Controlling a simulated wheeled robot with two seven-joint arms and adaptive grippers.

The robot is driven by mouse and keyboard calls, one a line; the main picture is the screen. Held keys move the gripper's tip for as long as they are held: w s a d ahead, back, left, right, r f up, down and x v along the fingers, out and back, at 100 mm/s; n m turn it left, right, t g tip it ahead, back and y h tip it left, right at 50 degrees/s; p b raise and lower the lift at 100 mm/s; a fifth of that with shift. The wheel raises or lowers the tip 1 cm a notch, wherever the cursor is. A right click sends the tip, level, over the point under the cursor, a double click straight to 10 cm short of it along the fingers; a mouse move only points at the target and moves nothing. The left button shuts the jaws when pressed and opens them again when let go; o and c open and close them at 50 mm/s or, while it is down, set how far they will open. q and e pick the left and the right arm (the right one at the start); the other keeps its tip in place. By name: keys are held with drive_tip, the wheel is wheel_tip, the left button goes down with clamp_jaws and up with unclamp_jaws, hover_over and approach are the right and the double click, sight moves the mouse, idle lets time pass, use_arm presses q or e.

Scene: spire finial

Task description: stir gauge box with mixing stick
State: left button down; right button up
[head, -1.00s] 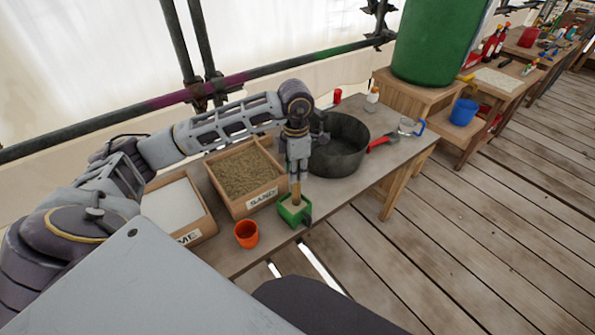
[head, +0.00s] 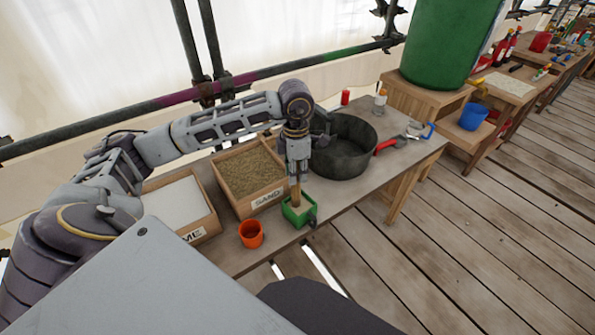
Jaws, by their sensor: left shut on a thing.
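The gauge box is a small green open box (head: 290,216) near the front edge of the table, with a dark handle-like part at its right. My left gripper (head: 297,180) points down right above it and is shut on the mixing stick (head: 296,197), a short brown wooden stick. The stick's lower end is inside the green box; its tip is hidden by the box wall. The stick looks close to upright. My right gripper is not in view.
An orange cup (head: 251,234) stands left of the green box. The sand box (head: 267,201) and lime box (head: 192,235) lie further left. A dark round pan (head: 345,160) stands behind right, beside a red-handled tool (head: 387,145). The table's front edge is close to the green box.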

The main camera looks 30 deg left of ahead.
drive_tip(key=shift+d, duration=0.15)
use_arm(q)
drive_tip(key=shift+s+d, duration=0.4)
drive_tip(key=shift+s, duration=0.1)
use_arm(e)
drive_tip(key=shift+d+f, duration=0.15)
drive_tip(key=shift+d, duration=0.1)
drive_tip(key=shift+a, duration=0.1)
